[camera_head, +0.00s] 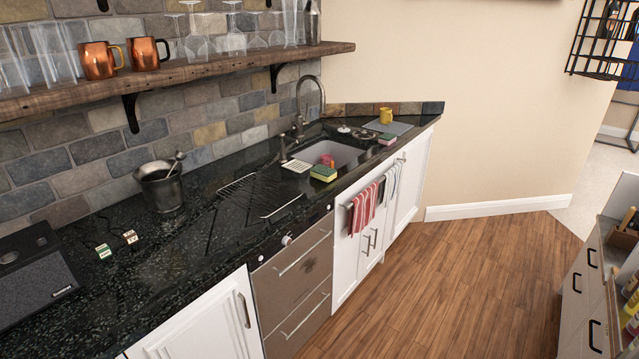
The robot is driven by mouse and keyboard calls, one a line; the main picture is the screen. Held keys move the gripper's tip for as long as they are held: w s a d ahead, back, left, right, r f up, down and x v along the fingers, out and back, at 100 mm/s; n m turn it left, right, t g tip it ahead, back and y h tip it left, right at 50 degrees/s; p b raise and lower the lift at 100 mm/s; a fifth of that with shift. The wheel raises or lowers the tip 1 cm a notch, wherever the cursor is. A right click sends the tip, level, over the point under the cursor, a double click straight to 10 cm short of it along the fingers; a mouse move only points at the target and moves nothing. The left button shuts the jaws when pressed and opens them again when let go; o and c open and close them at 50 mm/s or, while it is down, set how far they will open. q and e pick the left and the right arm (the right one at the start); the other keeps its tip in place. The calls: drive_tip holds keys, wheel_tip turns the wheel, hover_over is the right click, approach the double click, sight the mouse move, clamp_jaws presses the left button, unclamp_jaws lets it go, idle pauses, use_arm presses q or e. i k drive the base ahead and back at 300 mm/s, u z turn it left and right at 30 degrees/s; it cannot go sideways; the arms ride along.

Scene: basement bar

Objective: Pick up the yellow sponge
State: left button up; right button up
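A yellow sponge (323,174) with a green top face lies on the dark countertop, at the near front corner of the sink (345,153). It is small in the head view, a little right of the middle. Neither of my grippers shows in this view, so nothing of mine is seen near the sponge.
A faucet (305,105) rises behind the sink. A second small sponge (388,139) and a yellow mug (385,115) are beyond it. The wooden floor (460,290) is clear.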

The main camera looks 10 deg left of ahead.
sight(320, 172)
drive_tip(key=z, duration=1)
drive_tip(key=i, duration=2.55)
drive_tip(key=u, duration=1.3)
drive_tip(key=i, duration=0.85)
drive_tip(key=u, duration=0.65)
